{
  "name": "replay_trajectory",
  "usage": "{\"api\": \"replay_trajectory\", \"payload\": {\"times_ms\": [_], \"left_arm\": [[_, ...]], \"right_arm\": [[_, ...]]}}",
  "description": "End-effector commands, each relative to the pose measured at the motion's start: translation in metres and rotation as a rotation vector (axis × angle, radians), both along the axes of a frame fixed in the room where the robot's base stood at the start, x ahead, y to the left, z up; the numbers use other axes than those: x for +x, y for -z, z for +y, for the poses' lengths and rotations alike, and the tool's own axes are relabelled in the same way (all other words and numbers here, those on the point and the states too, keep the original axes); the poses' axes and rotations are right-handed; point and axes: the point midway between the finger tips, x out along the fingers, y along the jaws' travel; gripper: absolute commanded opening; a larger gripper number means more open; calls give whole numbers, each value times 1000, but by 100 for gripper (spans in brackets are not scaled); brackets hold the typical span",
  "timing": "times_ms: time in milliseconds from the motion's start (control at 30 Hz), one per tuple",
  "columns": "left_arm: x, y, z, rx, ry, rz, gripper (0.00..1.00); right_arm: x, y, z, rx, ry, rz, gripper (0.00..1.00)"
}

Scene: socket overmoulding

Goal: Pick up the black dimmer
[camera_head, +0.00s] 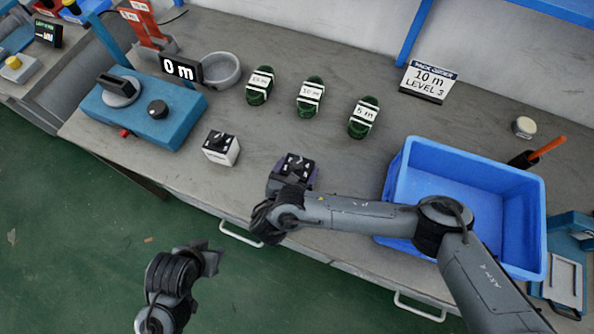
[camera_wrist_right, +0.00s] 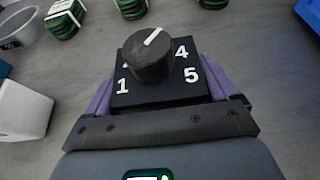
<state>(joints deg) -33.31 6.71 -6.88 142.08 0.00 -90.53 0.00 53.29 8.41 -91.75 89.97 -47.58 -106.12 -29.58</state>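The black dimmer (camera_head: 297,168) stands on the grey bench in the head view, a dark box with a knob and white markings on top. The right wrist view shows it close up, a black box (camera_wrist_right: 160,88) with a round knob and white numerals. My right gripper (camera_head: 290,180) is at the dimmer, its purple fingers (camera_wrist_right: 160,85) one on each side of the box. I see no clear gap, but cannot tell whether they press on it. My left gripper (camera_head: 211,260) is empty over the green floor in front of the bench; its opening is unclear.
A white dimmer (camera_head: 221,148) stands left of the black one. Green labelled coils (camera_head: 310,97) lie behind. A blue bin (camera_head: 405,178) is to the right, partly behind my right arm. A blue station (camera_head: 145,115) with a "0 m" display (camera_head: 180,69) is at the left.

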Motion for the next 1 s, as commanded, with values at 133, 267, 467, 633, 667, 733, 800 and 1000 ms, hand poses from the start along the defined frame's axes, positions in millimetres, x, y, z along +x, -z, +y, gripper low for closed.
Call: {"api": "replay_trajectory", "payload": {"times_ms": [133,267,467,633,667,733,800,1000], "left_arm": [[0,0,-1,-5,-4,0,43],[0,-1,-1,-4,-3,0,43],[0,-5,0,-2,-2,-1,43],[0,-14,1,4,3,-2,43],[0,-16,1,5,4,-2,43],[0,-22,2,7,5,-1,43],[0,-27,2,8,6,-1,43],[1,-41,3,10,7,-4,43]], "right_arm": [[0,-1,0,1,0,-1,54],[0,-1,0,1,0,-1,54],[0,-9,0,1,1,-2,54],[0,-30,0,3,1,-1,54],[0,-36,0,4,1,-1,54],[-1,-48,-3,1,2,-1,54],[-10,-55,-18,0,1,2,54],[-32,-80,-54,0,1,1,54]]}}
